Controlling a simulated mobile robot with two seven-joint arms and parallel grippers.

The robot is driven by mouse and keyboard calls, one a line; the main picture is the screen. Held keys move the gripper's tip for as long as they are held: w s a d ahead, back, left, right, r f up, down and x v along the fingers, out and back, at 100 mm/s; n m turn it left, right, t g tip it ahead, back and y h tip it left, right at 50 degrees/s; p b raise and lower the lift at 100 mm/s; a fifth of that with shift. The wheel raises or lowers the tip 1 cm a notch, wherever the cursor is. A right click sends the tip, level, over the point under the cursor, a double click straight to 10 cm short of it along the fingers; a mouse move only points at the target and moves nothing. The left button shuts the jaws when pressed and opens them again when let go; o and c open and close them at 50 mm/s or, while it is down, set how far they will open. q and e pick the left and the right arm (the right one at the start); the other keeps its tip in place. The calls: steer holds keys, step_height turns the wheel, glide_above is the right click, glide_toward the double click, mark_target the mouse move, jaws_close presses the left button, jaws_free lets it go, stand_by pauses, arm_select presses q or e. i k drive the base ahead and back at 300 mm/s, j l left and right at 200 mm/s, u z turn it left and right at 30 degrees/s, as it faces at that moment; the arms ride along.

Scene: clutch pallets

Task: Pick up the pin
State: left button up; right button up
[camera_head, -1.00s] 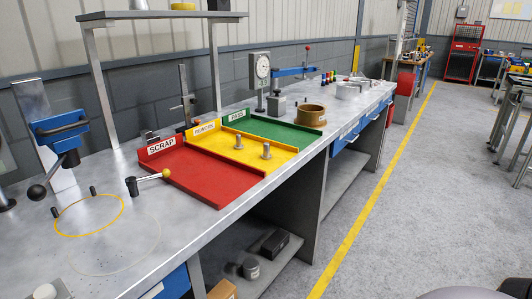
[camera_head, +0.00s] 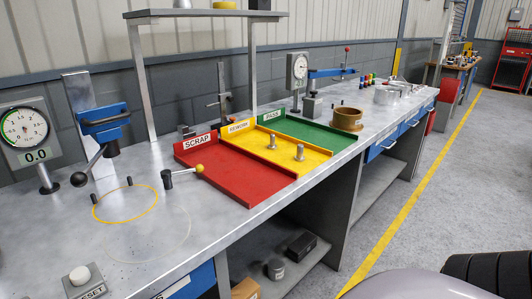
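Two short metal pins with wider bases stand upright in the yellow REWORK tray (camera_head: 284,165): one pin (camera_head: 272,142) nearer the back, the other pin (camera_head: 299,152) nearer the front right. Two small dark pegs, a left peg (camera_head: 94,198) and a right peg (camera_head: 130,181), stand by a yellow ring outline on the bench. I cannot tell which of these the task calls the pin. Neither of my grippers is in view.
The red SCRAP tray (camera_head: 235,178) is empty. The floor alongside is open.

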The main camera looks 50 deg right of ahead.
mark_target(299, 157)
steer(key=l+u, duration=0.25)
steer(key=k+l+u, duration=0.15)
steer(key=l+u, duration=0.15)
steer(key=l, duration=0.15)
steer(key=k+l+u, duration=0.15)
steer(key=l, duration=0.2)
steer(key=k+l+u, duration=0.1)
steer(key=l, duration=0.25)
steer(key=k+l, duration=0.15)
steer(key=l, duration=0.2)
steer(key=k+l+u, duration=0.1)
steer(key=l, duration=0.3)
steer(key=k+l, duration=0.2)
steer(key=l, duration=0.15)
steer(key=k+l+u, duration=0.1)
steer(key=l, duration=0.25)
steer(key=k, duration=0.1)
